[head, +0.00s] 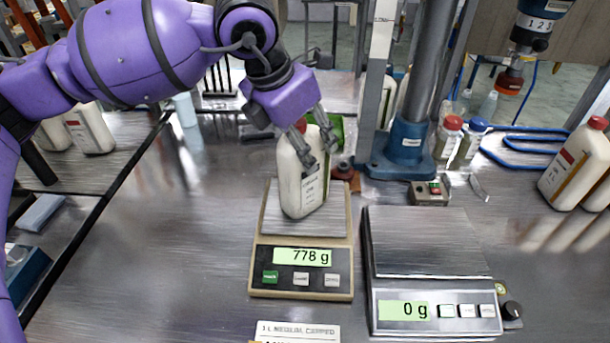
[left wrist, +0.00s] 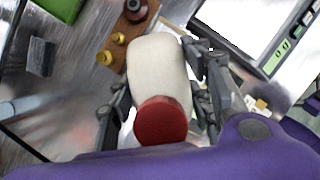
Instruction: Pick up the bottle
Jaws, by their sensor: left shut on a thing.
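A white bottle (head: 302,188) with a red cap stands upright on the left scale (head: 263,240), whose display reads 778 g. My left gripper (head: 318,152) comes down from above and is shut on the bottle near its top. In the left wrist view the bottle (left wrist: 158,72) lies between the two fingers, with its red cap (left wrist: 161,120) nearest the camera. The fingers and wrist hide part of the bottle's top in the head view. My right gripper does not show.
A second scale (head: 425,245) reading 0 g stands to the right. A blue-based column stand (head: 405,145) rises behind it. Other white bottles stand at the far right (head: 575,165) and far left (head: 90,128). A label card (head: 298,332) lies in front. The table left of the scales is clear.

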